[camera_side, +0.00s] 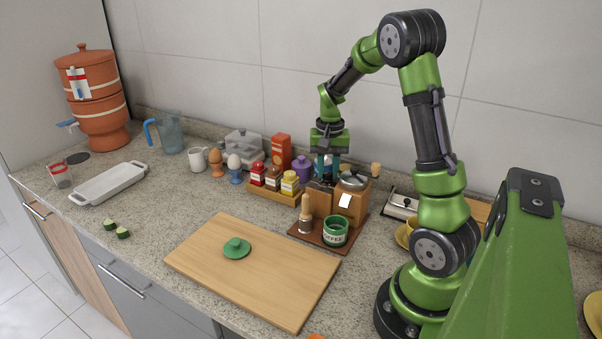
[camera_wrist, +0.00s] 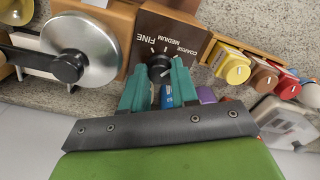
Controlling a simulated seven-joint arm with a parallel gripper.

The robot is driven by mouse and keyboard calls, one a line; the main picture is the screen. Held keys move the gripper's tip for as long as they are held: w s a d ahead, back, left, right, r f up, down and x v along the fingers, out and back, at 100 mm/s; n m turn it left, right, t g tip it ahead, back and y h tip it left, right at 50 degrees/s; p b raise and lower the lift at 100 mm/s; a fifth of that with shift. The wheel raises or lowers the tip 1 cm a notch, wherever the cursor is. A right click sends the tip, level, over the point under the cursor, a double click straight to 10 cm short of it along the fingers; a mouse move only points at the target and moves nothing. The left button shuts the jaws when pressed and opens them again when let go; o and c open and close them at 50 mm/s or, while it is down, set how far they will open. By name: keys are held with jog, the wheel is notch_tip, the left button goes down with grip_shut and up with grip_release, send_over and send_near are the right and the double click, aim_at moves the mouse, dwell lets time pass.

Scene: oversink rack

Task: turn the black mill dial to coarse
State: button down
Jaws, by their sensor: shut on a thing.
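The black mill dial (camera_wrist: 159,67) sits on a dark brown panel of the mill (camera_wrist: 172,32) in the wrist view, with white ticks and the words FINE, MEDIUM and COARSE around it. Which word its pointer faces is not clear. My gripper (camera_wrist: 158,77) has its teal fingers on both sides of the dial, shut on it. In the side view my gripper (camera_side: 325,168) reaches down to the brown mill box (camera_side: 319,197); the dial is hidden there by the fingers.
A wooden mill with a metal dome and crank (camera_side: 353,190) stands close beside. Spice jars in a wooden rack (camera_side: 275,192) are left of my gripper. A green coffee tin (camera_side: 335,232) and a brush (camera_side: 305,215) stand in front. The cutting board (camera_side: 270,290) has a green lid (camera_side: 236,248).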

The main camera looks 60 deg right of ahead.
jog(key=shift+m, duration=0.4)
jog(key=c, duration=0.9)
grip_release()
jog(key=shift+o, duration=0.2)
